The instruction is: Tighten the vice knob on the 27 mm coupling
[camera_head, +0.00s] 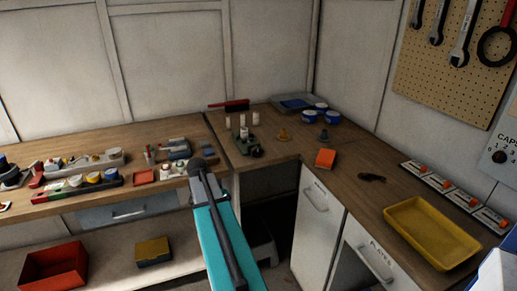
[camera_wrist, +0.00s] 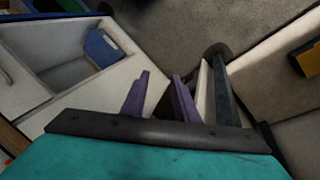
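A small green fixture with a dark front part, which looks like the vice (camera_head: 244,146), stands on the corner bench in the head view. Small pale upright cylinders stand at and beside it. I cannot tell which part is the knob or which is the 27 mm coupling. My gripper (camera_wrist: 161,76) shows in the wrist view as two purple fingers, apart, with nothing between them. It points toward the floor and cabinets, and the vice is not in that view. In the head view my teal arm reaches up in front of the bench, and the fingers cannot be made out.
Blue-and-white round containers (camera_head: 321,108) stand in the back corner. The left bench holds several small parts. A red bin (camera_head: 52,269) sits below.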

